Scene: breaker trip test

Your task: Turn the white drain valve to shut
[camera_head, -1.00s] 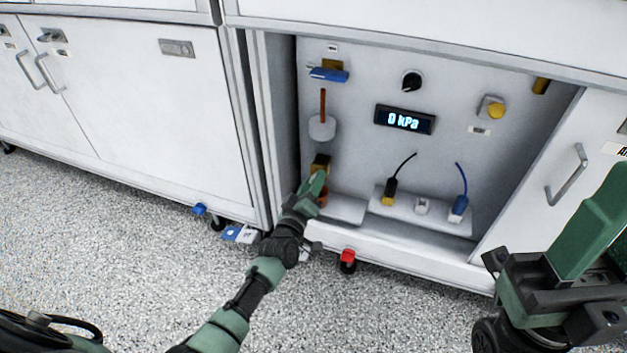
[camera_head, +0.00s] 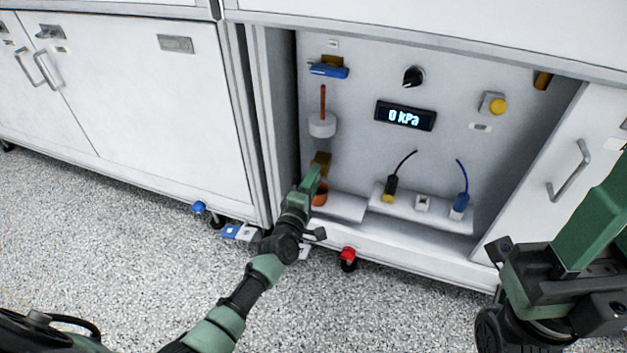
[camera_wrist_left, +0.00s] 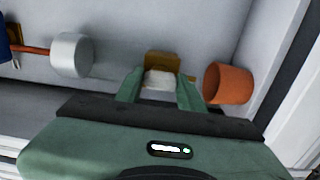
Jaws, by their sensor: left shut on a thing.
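The white drain valve handle (camera_wrist_left: 159,79) is between the two fingers of my left gripper (camera_wrist_left: 160,92), below a brass valve body (camera_wrist_left: 163,60) in the left wrist view. My left gripper (camera_head: 313,174) is shut on the handle. In the head view the brass body (camera_head: 321,160) shows just above the gripper at the lower left of the open bay; the handle is hidden there. An orange cup (camera_wrist_left: 229,83) is close beside the gripper, apart from the fingers. My right arm is at the right edge; its fingertips cannot be made out.
A white cylinder (camera_head: 322,125) on a copper pipe is above the valve. A blue-handled valve (camera_head: 329,71) is higher up. A display (camera_head: 405,116) reads 0 kPa. A black knob (camera_head: 413,77), a yellow button (camera_head: 493,104) and a shelf with cabled plugs (camera_head: 461,205) are to the right.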

